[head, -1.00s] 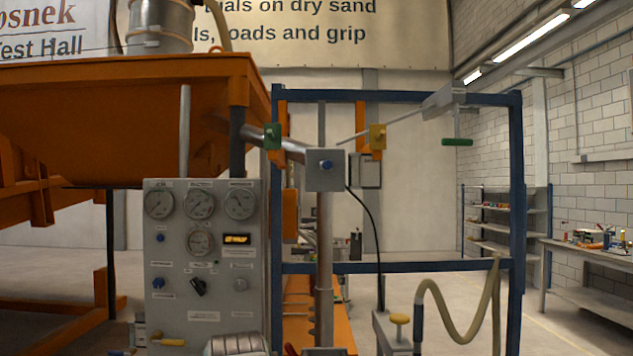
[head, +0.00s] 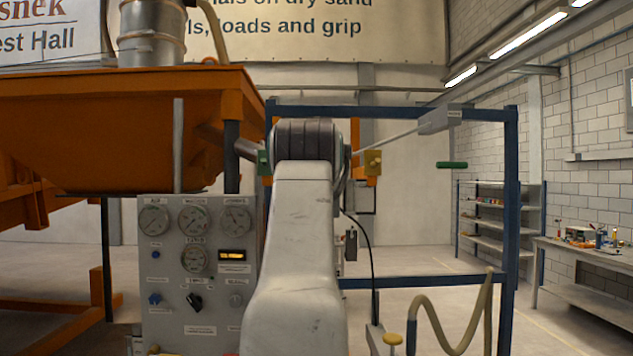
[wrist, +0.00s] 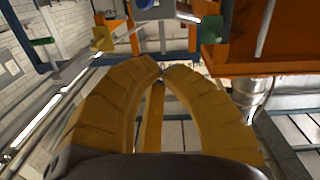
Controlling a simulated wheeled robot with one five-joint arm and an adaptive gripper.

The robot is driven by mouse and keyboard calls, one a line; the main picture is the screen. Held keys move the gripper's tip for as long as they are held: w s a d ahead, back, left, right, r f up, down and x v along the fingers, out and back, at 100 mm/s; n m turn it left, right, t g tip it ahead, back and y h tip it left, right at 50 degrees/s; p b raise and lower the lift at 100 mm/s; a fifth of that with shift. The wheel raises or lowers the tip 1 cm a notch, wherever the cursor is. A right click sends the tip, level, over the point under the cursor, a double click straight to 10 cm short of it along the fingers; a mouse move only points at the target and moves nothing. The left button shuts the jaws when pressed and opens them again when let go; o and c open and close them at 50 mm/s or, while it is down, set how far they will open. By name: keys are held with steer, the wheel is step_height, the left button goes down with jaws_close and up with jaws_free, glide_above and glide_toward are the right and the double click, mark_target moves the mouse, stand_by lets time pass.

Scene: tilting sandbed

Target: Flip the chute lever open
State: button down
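No lever is clearly labelled as the chute lever. A grey rod runs from near a yellow block (head: 373,162) up right to a grey box (head: 440,120). A green handle (head: 452,165) shows below that box. A green block (head: 264,162) is beside the dark pipe under the orange hopper (head: 110,135). In the wrist view the yellow block (wrist: 103,38) and green block (wrist: 212,28) lie either side of a grey box (wrist: 158,9), beyond my fingertips. My gripper (wrist: 162,71) has its yellow fingertips together, with nothing seen between them. My arm hides it in the head view.
A gauge panel (head: 190,270) stands left of my arm. A blue frame (head: 511,220) surrounds the rod area. A hose (head: 462,345) and a yellow knob (head: 392,339) are low at right. Shelves and a bench (head: 585,250) stand far right. Floor between is clear.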

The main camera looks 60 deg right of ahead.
steer(key=f+p+x, duration=0.2)
steer(key=p+x, duration=0.3)
steer(key=x, duration=0.5)
steer(key=shift+d, duration=0.3)
steer(key=shift+s+f, duration=0.1)
steer(key=shift+f, duration=0.15)
stand_by(0.4)
